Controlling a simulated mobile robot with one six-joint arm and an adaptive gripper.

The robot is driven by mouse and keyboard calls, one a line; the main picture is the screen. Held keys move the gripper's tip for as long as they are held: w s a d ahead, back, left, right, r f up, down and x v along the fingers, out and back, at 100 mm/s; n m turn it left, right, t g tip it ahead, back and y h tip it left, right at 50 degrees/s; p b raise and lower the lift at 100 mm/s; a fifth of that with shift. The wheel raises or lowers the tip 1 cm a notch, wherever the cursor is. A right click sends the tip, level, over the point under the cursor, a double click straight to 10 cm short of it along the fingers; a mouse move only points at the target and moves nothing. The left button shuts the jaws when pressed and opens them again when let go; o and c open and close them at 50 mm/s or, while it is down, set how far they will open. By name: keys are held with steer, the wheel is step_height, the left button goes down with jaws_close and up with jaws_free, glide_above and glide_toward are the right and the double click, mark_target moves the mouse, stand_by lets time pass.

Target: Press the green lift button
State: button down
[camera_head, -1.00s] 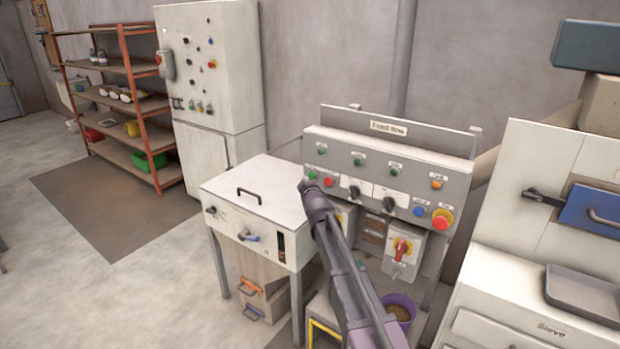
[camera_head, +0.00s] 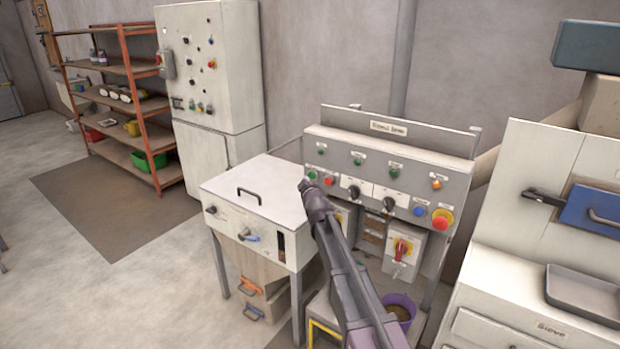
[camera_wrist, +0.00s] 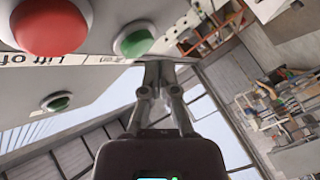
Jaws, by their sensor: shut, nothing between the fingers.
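The green lift button (camera_head: 312,175) is at the left end of the lower row on the grey sloped control panel, just left of a red button (camera_head: 328,181). In the wrist view the green button (camera_wrist: 133,40) stands in a pale ring beside the large red button (camera_wrist: 50,25), whose label appears to read "Lift off". My gripper (camera_head: 305,186) is shut and empty, its tip just below the green button in the head view. In the wrist view the shut fingertips (camera_wrist: 160,68) lie close beside the green button; I cannot tell whether they touch it.
Another green button (camera_wrist: 57,102) shows in the wrist view. The panel also carries black knobs (camera_head: 388,204), a blue button (camera_head: 419,211) and a red mushroom button (camera_head: 441,220). A white lidded cabinet (camera_head: 255,190) stands left of my gripper. A purple bucket (camera_head: 401,303) is below.

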steer(key=shift+w+d, duration=0.1)
steer(key=shift+w, duration=0.1)
stand_by(0.5)
steer(key=shift+w+d, duration=0.15)
steer(key=shift+w, duration=0.05)
steer(key=shift+w+d, duration=0.2)
steer(key=shift+w, duration=0.05)
stand_by(1.0)
steer(key=shift+s+a, duration=0.1)
steer(key=shift+s, duration=0.05)
steer(key=shift+s+a, duration=0.35)
steer(key=shift+s, duration=0.15)
stand_by(0.4)
steer(key=s+a, duration=0.2)
steer(key=s, duration=0.1)
steer(key=s+a, duration=0.1)
steer(key=s, duration=0.1)
steer(key=shift+a, duration=0.1)
stand_by(0.6)
